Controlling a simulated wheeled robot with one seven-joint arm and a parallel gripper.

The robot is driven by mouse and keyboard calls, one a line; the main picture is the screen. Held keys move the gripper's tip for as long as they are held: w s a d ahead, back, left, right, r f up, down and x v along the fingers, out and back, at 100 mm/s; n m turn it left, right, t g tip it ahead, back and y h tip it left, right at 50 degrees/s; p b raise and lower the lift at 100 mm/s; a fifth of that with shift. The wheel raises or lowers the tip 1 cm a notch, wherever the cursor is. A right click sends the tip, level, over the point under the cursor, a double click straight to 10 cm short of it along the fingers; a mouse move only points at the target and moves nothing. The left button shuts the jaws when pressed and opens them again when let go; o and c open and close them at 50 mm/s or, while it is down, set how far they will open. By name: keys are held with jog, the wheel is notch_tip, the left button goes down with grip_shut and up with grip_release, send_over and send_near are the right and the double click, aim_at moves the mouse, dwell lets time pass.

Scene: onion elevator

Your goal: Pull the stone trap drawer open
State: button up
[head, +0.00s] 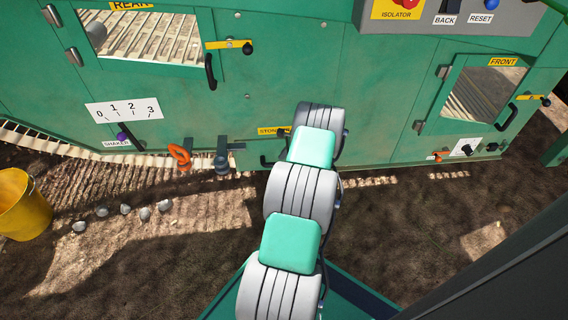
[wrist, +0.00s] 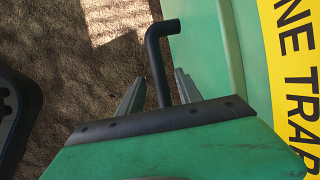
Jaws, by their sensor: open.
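The stone trap label (head: 272,131) is yellow and partly covered by my arm in the head view; it fills the right edge of the wrist view (wrist: 293,70). Below it in the head view is a black drawer handle (head: 266,161), just left of my arm. In the wrist view the bent black handle (wrist: 157,66) stands between the two grey fingers of my gripper (wrist: 159,78). The fingers are apart, one on each side of the bar, with no clear grip on it. My gripper and most of the drawer front are hidden behind my arm in the head view.
An orange handle (head: 180,154) and a dark grey clamp (head: 222,156) stick out left of the drawer. A yellow bucket (head: 25,204) and several stones (head: 102,210) are on the soil at left. The soil (head: 420,235) right of my arm is clear.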

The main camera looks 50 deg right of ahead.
jog(key=shift+c, duration=0.2)
grip_shut()
dwell(1.1)
